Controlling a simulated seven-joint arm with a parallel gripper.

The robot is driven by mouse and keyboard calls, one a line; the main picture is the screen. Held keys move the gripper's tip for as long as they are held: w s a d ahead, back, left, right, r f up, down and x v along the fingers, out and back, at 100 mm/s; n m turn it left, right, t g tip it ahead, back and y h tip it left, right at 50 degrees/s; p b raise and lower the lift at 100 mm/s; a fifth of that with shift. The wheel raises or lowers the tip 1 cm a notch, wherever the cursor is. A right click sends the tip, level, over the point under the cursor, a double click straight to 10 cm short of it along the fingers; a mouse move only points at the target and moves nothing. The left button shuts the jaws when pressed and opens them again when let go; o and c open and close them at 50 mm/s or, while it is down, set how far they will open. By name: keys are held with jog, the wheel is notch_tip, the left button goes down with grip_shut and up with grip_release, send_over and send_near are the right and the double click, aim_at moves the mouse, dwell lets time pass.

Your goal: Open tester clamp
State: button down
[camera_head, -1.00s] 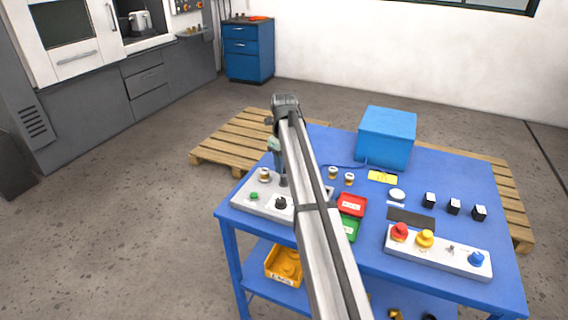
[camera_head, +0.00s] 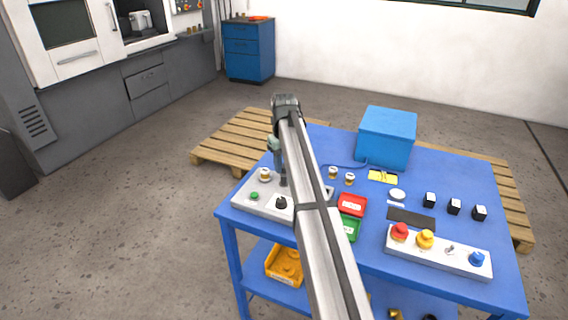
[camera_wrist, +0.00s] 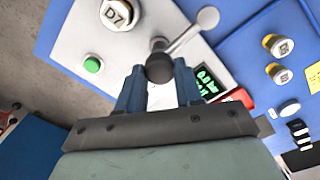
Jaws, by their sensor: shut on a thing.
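The tester is a light grey panel (camera_head: 245,204) on the front left of the blue table. The wrist view shows its green button (camera_wrist: 92,64), a lit display (camera_wrist: 207,84) and a metal lever (camera_wrist: 186,34) with a grey ball end. A round part marked D7 (camera_wrist: 117,13) sits on it at the upper left. My gripper (camera_wrist: 160,78) is over the panel, its two blue fingers shut on a dark round knob (camera_wrist: 159,67) beside the lever's inner end. The fingers hide the knob's lower part. In the head view my gripper (camera_head: 283,182) points down, partly hidden by my arm.
Red (camera_head: 352,204) and green (camera_head: 351,230) trays lie right of the tester. Small brass-and-white valves (camera_head: 349,179), a blue box (camera_head: 387,137) and a button panel (camera_head: 440,255) stand on the table (camera_head: 460,180). A yellow bin (camera_head: 283,264) sits on the lower shelf.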

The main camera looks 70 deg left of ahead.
jog(key=c, duration=0.7)
grip_release()
jog(key=shift+c, duration=0.2)
jog(key=shift+r, duration=0.1)
notch_tip(320, 180, up, 14)
jog(key=shift+f, duration=0.2)
